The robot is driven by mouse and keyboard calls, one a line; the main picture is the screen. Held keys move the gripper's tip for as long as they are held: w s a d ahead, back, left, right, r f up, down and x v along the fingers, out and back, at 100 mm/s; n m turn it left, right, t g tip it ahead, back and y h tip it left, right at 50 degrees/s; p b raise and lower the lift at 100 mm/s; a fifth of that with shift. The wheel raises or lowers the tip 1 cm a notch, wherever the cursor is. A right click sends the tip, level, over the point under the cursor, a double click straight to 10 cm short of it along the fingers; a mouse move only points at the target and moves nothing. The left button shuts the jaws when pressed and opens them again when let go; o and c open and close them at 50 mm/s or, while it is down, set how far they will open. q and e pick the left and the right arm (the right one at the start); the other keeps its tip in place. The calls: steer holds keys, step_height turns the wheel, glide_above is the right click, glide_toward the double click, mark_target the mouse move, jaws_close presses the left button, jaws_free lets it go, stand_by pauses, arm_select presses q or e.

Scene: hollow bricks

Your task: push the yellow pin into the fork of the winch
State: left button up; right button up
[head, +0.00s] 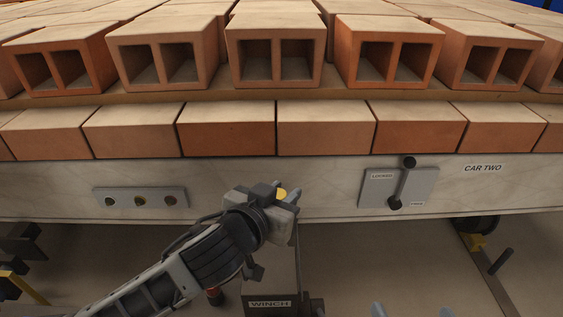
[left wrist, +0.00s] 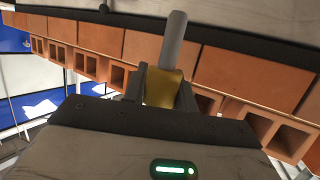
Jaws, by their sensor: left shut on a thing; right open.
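My left gripper (head: 281,196) is shut on the yellow pin (head: 282,193), of which only a small yellow part shows in the head view. In the left wrist view the yellow part of the pin (left wrist: 164,88) sits between the fingers, and a grey shaft sticks out beyond them. The winch (head: 270,290), a dark box with a "WINCH" label, stands below and partly behind my left gripper. I cannot make out its fork. Two grey fingertips of my right gripper (head: 412,311) show apart at the bottom edge, with nothing between them.
Behind is the side of a car (head: 330,190) loaded with rows of hollow bricks (head: 275,50). It carries a lever plate (head: 375,188) at the right and a plate with three round fittings (head: 140,197) at the left. The floor right of the winch is mostly clear.

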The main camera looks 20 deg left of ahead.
arm_select(q)
steer(key=w+f+m+h+p, duration=0.2)
steer(key=w+f+h+p, duration=0.15)
steer(key=w, duration=0.45)
steer(key=w+a+f+m+g+h+p, duration=0.1)
steer(key=w+a+f, duration=0.3)
steer(key=a, duration=0.4)
steer(key=shift+w+f+m, duration=0.4)
steer(key=shift+f+m, duration=0.1)
steer(key=shift+f, duration=0.2)
arm_select(e)
steer(key=f+g, duration=0.1)
steer(key=d+f+g+h, duration=0.1)
steer(key=f+h, duration=0.1)
steer(key=f, duration=0.1)
steer(key=shift+s+d+g, duration=0.15)
steer(key=shift+d+g, duration=0.2)
steer(key=shift+g, duration=0.05)
arm_select(q)
steer(key=shift+p, duration=0.3)
arm_select(e)
steer(key=shift+r, duration=0.1)
